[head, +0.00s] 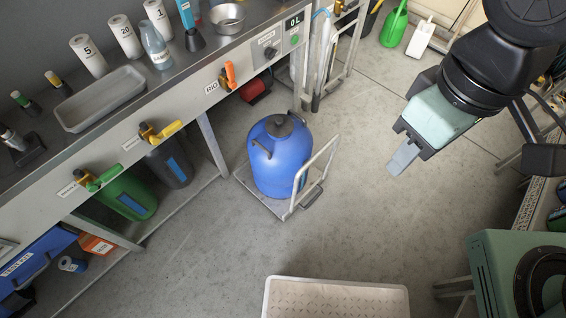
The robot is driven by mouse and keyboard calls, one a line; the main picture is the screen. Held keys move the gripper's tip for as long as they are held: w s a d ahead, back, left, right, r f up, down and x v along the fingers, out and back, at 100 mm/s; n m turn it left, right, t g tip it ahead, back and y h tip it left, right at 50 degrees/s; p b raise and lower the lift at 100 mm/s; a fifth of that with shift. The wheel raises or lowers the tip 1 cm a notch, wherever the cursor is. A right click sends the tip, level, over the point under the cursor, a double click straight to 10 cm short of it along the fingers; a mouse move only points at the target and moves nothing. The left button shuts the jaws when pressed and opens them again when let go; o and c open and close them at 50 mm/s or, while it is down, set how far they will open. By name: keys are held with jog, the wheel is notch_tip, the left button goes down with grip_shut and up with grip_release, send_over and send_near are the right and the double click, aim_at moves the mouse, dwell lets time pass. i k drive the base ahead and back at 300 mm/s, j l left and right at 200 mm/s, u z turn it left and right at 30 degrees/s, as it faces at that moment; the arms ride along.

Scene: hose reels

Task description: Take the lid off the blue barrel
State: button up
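The blue barrel (281,160) stands upright on a low platform trolley (263,205) in the middle of the floor. A dark round lid (279,125) sits on its top. My gripper (403,158) is at the right, in the air, apart from the barrel and to its right. Its grey fingers point down and to the left, and nothing shows held in them. From this angle I cannot tell whether the fingers are apart or together.
A long bench (200,90) with taps and bottles runs along the left. The trolley's upright handle (316,172) stands at the barrel's right. A perforated tray (335,299) is at the front. A green machine (515,275) is at the lower right. Floor between barrel and gripper is clear.

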aim_at(278, 126)
jog(key=i+j+z, duration=0.1)
jog(key=j, duration=0.35)
jog(key=i+j+z, duration=0.1)
jog(key=j, duration=0.35)
jog(key=i+j+z, duration=0.1)
jog(key=i+j, duration=0.15)
jog(key=j, duration=0.25)
jog(key=i+j+z, duration=0.1)
jog(key=j, duration=0.35)
jog(key=i+j+z, duration=0.1)
jog(key=j, duration=0.4)
